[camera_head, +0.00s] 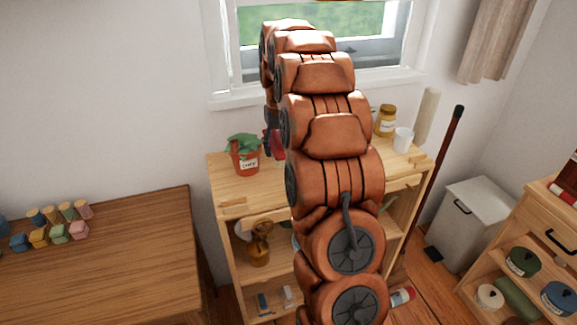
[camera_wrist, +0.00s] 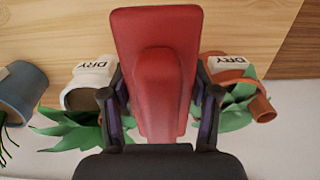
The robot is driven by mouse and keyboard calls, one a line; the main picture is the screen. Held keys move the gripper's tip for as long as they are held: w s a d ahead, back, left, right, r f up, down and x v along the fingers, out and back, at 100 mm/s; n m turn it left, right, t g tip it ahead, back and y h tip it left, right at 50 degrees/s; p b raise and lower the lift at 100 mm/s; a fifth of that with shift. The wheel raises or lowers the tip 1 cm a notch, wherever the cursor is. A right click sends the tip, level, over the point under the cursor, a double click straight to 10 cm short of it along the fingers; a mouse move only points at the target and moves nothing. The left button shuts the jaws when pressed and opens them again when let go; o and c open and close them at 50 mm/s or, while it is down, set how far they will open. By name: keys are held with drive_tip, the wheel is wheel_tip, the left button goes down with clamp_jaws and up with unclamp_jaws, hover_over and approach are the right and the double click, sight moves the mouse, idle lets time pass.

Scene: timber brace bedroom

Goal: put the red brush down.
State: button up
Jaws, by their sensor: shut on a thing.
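The red brush (camera_wrist: 157,75) fills the middle of the wrist view, between the two dark fingers of my gripper (camera_wrist: 160,110). The fingers are shut on it. In the head view only a small part of the red brush (camera_head: 277,143) shows beside my arm, above the wooden shelf unit's top (camera_head: 232,186). My gripper (camera_head: 271,140) is there too, largely hidden behind my arm. I cannot tell whether the brush touches the top.
A potted plant in a terracotta pot (camera_head: 245,161) stands just left of the brush; the wrist view also shows a white pot (camera_wrist: 90,80) and a blue pot (camera_wrist: 22,88). A jar (camera_head: 386,120) and white cup (camera_head: 403,139) stand right.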

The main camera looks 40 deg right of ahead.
sight(279, 133)
drive_tip(key=shift+f+p, duration=0.75)
drive_tip(key=shift+f, duration=3.1)
drive_tip(key=shift+f, duration=0.15)
drive_tip(key=o, duration=1.6)
drive_tip(key=shift+c, duration=0.2)
wheel_tip(279, 133, up, 11)
drive_tip(key=shift+r+b, duration=0.1)
drive_tip(key=shift+b, duration=0.9)
drive_tip(key=shift+r, duration=0.6)
drive_tip(key=shift+a, duration=0.1)
